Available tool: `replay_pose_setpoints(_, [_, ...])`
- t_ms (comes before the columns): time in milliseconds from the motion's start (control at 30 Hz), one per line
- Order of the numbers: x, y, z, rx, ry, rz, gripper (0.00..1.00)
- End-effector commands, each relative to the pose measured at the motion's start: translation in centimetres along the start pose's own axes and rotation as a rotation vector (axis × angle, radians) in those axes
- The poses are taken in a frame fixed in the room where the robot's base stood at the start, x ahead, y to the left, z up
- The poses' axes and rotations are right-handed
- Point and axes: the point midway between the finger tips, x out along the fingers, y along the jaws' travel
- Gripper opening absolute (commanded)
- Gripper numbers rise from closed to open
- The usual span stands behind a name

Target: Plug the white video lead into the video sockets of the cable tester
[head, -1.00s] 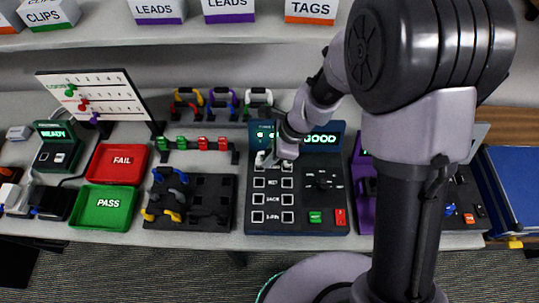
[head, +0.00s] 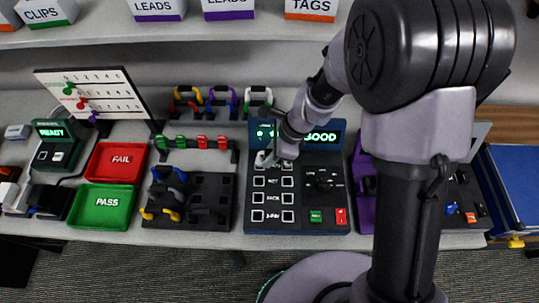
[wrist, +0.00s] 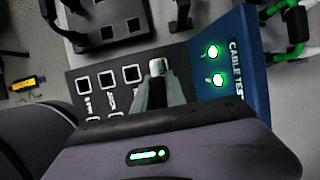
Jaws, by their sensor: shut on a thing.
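The blue and dark cable tester (head: 297,222) stands on the bench with two columns of square sockets; its screen (head: 322,137) reads GOOD. In the wrist view two round lights (wrist: 214,51) on it glow green. My gripper (head: 266,160) is at the top socket row. It is shut on a white lead, whose pale end (wrist: 156,67) shows between the fingertips (wrist: 158,84) in the wrist view. The end lies in line with three empty sockets (wrist: 108,80). My fingers and wrist hide the rest of the lead, and I cannot see how deeply its plugs sit.
A rack (head: 215,113) with several coloured leads, one of them white (head: 258,97), stands behind the tester. To the left are a dark lead holder (head: 212,185), the red FAIL tray (head: 122,145) and the green PASS tray (head: 107,222). A purple device (head: 363,208) stands close on the right.

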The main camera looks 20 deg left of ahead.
Motion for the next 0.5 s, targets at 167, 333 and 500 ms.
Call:
replay_pose_setpoints(167, [0.09,0.00,-0.03,0.000,0.000,0.000,0.00])
replay_pose_setpoints(333, [0.08,0.00,-0.03,0.000,0.000,0.000,0.26])
replay_pose_setpoints(500, [0.08,0.00,-0.03,0.000,0.000,0.000,0.41])
